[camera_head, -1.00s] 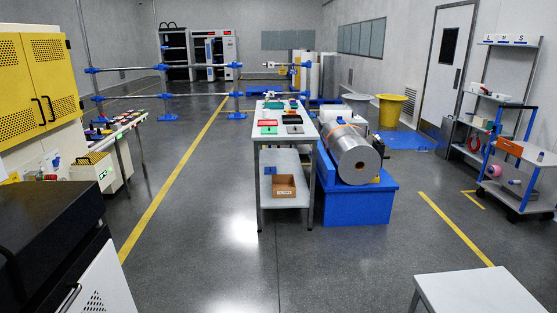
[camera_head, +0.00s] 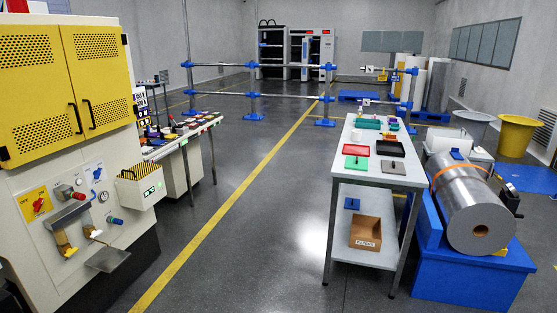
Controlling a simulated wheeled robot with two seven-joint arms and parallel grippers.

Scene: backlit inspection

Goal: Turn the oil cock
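The yellow and white machine (camera_head: 70,150) stands at the left, with a control panel low on its front. The panel holds a red rotary knob on a yellow plate (camera_head: 38,202), a red-ended fitting (camera_head: 66,192), a blue handle (camera_head: 97,174) and a round gauge (camera_head: 103,196). Below them are a grey bracket (camera_head: 68,215), an amber piece with a spout (camera_head: 65,243) and a smaller white-tipped fitting (camera_head: 92,232). A blue-green knob (camera_head: 116,220) sits to their right. I cannot tell for sure which one is the oil cock. Neither gripper is in view.
A grey drip shelf (camera_head: 108,259) sticks out below the panel. A yellow-topped box (camera_head: 140,185) and a cluttered bench (camera_head: 180,140) stand beside the machine. A white table (camera_head: 385,178) and a metal roll on a blue base (camera_head: 470,275) stand right. The floor between is clear.

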